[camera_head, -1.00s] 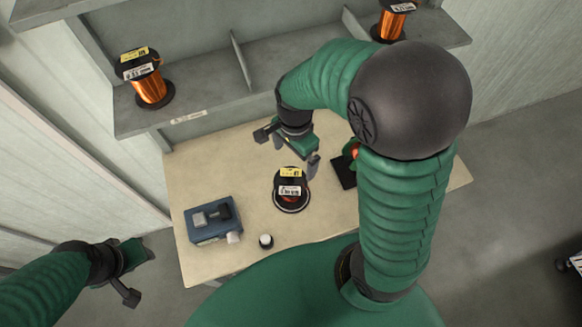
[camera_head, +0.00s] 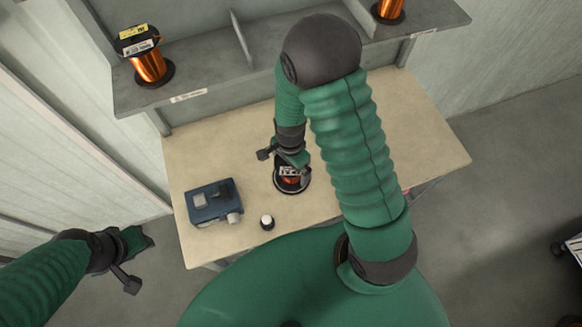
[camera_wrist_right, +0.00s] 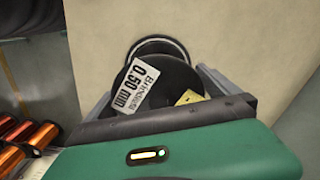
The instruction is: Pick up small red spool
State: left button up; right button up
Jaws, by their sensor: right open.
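A small spool (camera_head: 292,183) with black flanges, reddish wire and labels stands on the table, partly hidden by my right gripper. My right gripper (camera_head: 293,166) is directly over it. In the right wrist view the spool (camera_wrist_right: 172,82), its label reading 0.50 mm, lies between the two finger tips of the open right gripper (camera_wrist_right: 160,88). I cannot tell whether the fingers touch it. My left gripper (camera_head: 128,262) hangs off the left side of the table, far from the spool; its jaws are unclear.
A blue box with switches (camera_head: 214,201) and a small white-topped black item (camera_head: 267,222) lie left of the spool. Larger copper spools (camera_head: 150,68) (camera_head: 388,10) stand on the grey shelf (camera_head: 190,78) above the table (camera_head: 430,150). My right arm hides part of the tabletop.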

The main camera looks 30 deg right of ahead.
jog(key=shift+a, duration=0.2)
jog(key=shift+c, duration=0.3)
jog(key=shift+a+r, duration=0.1)
jog(key=shift+c, duration=1.1)
jog(key=shift+s+d, duration=0.1)
jog(key=shift+d, duration=0.3)
jog(key=c, duration=1)
jog(key=shift+a, duration=0.1)
jog(key=c, duration=0.5)
notch_tip(320, 180, up, 10)
jog(key=shift+p, duration=0.4)
jog(key=shift+c, duration=0.2)
jog(key=n, duration=0.1)
jog(key=w+n, duration=0.1)
jog(key=n, duration=0.1)
jog(key=shift+w+a+r, duration=0.1)
jog(key=shift+a+r, duration=0.05)
jog(key=shift+a, duration=0.2)
jog(key=w+a+n, duration=0.1)
jog(key=n, duration=0.3)
jog(key=w+a+r+n, duration=0.1)
jog(key=n, duration=0.3)
jog(key=w+a+n, duration=0.1)
jog(key=n, duration=0.4)
jog(key=shift+w+a+r, duration=0.2)
jog(key=shift+a+r, duration=0.05)
jog(key=shift+r, duration=0.1)
